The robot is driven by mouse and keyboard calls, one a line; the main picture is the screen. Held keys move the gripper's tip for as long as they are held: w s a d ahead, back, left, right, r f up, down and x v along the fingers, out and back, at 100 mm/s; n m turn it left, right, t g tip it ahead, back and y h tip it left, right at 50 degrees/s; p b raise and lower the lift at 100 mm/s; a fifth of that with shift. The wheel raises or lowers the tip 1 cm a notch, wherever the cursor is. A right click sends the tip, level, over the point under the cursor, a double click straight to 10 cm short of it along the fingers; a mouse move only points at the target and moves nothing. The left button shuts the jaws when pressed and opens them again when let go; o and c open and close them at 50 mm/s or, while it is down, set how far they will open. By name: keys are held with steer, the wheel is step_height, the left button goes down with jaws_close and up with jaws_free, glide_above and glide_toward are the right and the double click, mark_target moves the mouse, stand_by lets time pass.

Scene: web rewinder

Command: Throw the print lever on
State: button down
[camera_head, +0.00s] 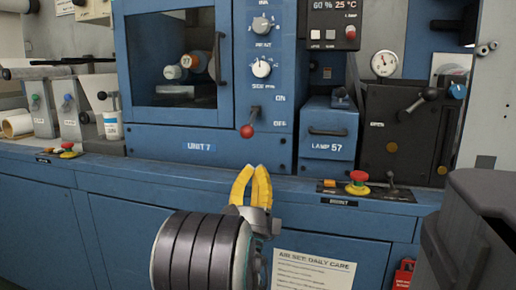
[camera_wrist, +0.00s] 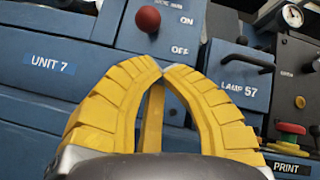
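A lever with a red ball knob (camera_head: 247,131) hangs from the blue panel beside ON and OFF marks. Its knob sits low, at about the OFF mark's height. It also shows at the top of the wrist view (camera_wrist: 148,19); the small label above ON is too blurred to read. A PRINT label (camera_wrist: 286,167) shows on the lower right ledge, under a red button. A short dark toggle lever (camera_head: 391,179) stands right of that button. My gripper (camera_head: 254,168) has its yellow fingertips together, empty, below the red knob and apart from it. The fingertips fill the wrist view's middle (camera_wrist: 163,70).
The red mushroom button (camera_head: 358,177) stands on the ledge to the right. A blue LAMP 57 box (camera_head: 328,135) and a black-handled crank (camera_head: 412,101) are on the right. A windowed cabinet (camera_head: 180,60) is at left. Space before the red knob looks clear.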

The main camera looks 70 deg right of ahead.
mark_target(251, 122)
steer(key=shift+b+x, duration=0.95)
steer(key=shift+x, duration=2.65)
steer(key=shift+r, duration=0.1)
